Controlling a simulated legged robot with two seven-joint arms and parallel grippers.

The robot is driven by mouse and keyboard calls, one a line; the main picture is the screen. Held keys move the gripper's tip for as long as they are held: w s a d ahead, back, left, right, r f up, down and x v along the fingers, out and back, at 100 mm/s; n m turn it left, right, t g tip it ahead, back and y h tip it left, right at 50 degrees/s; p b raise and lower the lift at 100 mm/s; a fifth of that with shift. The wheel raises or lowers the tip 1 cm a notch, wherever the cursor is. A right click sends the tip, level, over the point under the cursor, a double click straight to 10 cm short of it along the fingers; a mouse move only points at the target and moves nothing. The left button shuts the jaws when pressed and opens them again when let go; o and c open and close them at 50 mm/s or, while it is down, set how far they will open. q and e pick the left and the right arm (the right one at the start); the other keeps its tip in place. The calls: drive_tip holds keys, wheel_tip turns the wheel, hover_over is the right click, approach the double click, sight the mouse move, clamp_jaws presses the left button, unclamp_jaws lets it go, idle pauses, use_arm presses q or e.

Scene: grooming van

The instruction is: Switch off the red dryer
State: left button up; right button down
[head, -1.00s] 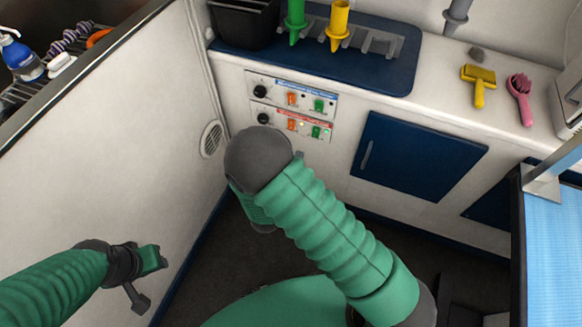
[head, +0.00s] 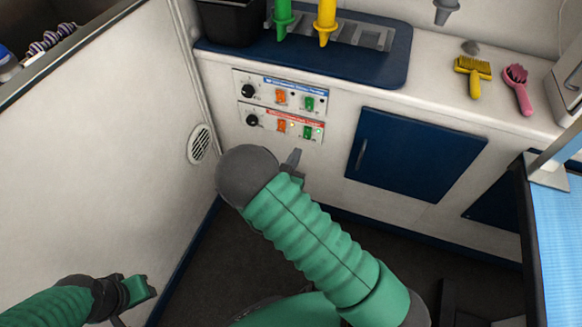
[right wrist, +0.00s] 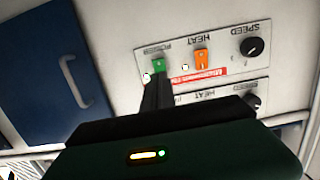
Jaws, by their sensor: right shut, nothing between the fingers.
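The red-labelled dryer panel (head: 267,122) is the lower of two on the cabinet front. It has a black speed knob (head: 252,120), an orange heat switch (head: 282,127) and a green power switch (head: 308,132). In the right wrist view it appears upside down, with the green power switch (right wrist: 158,63) and bright lights around it. My right gripper (right wrist: 156,84) is shut and empty, its fingertips just by that switch; I cannot tell if they touch. In the head view my right gripper (head: 294,158) is mostly hidden behind my arm. My left gripper (head: 138,290) is low at left.
The blue-labelled panel (head: 266,97) sits directly above. A blue cabinet door (head: 415,155) is to the right. A blue mat (head: 380,75) with green and yellow nozzles lies on the counter, with a yellow brush (head: 473,75) and pink brush (head: 518,88). A blue-topped table (head: 560,240) stands at right.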

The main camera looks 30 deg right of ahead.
sight(306, 136)
drive_tip(key=b+x, duration=0.2)
drive_tip(key=x, duration=0.4)
drive_tip(key=shift+w+d+f+b, duration=0.15)
drive_tip(key=shift+f+b, duration=0.05)
drive_tip(key=shift+b, duration=0.15)
drive_tip(key=shift+w+d+r, duration=0.1)
drive_tip(key=shift+w+d, duration=0.15)
drive_tip(key=shift+d, duration=0.05)
